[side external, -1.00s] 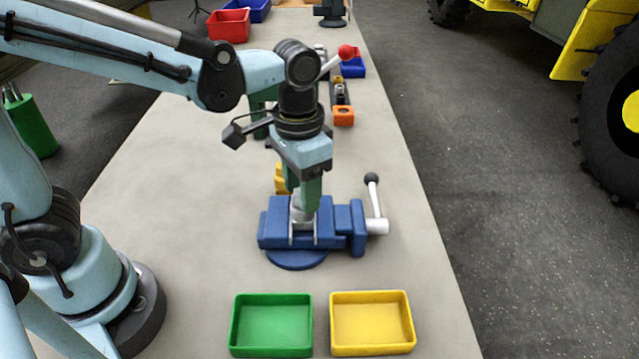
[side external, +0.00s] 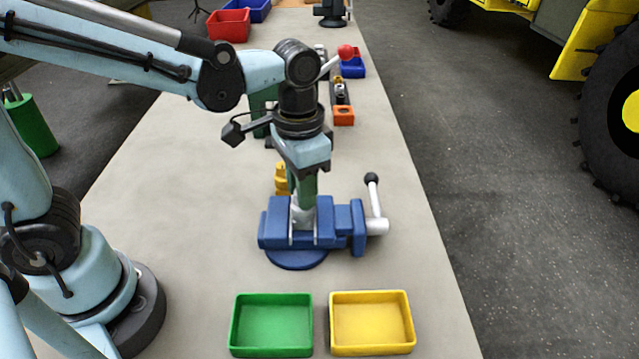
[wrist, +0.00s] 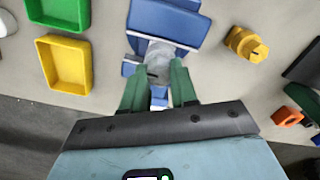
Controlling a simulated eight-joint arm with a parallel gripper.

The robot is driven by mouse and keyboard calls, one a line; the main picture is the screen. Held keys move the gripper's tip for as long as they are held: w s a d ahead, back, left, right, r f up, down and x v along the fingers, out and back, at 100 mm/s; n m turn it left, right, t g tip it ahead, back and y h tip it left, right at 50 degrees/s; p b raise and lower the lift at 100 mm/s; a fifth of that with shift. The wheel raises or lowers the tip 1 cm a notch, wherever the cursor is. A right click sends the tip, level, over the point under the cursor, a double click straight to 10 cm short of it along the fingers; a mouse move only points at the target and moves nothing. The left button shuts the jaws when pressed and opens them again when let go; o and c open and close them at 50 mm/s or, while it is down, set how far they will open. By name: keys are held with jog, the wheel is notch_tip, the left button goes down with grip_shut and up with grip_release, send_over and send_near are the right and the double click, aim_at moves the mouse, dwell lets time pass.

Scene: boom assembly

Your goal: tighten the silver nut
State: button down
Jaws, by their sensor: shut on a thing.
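A blue vise (side external: 275,222) stands on the bench, its silver lever on the right side tipped with a dark ball. The silver nut (wrist: 160,54) is a pale grey part at the vise jaws; in the side view only a bit of silver (side external: 302,216) shows between the jaws. My gripper (side external: 303,198) points straight down over the vise. In the wrist view its green fingers (wrist: 157,78) are closed on either side of the silver nut. The fingers hide part of the nut, so its thread and seating cannot be seen.
A green tray (side external: 271,349) and a yellow tray (side external: 372,349) stand empty in front of the vise. A yellow fitting (wrist: 246,44) stands close behind the vise. An orange block (side external: 344,116) and blue and red bins lie farther back. The bench right of the vise is narrow.

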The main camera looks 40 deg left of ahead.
jog(key=m, duration=1.1)
jog(key=shift+m, duration=0.4)
jog(key=m, duration=0.5)
jog(key=shift+m, duration=0.4)
jog(key=m, duration=0.5)
jog(key=shift+m, duration=0.3)
jog(key=c, duration=1)
grip_release()
jog(key=shift+o, duration=0.2)
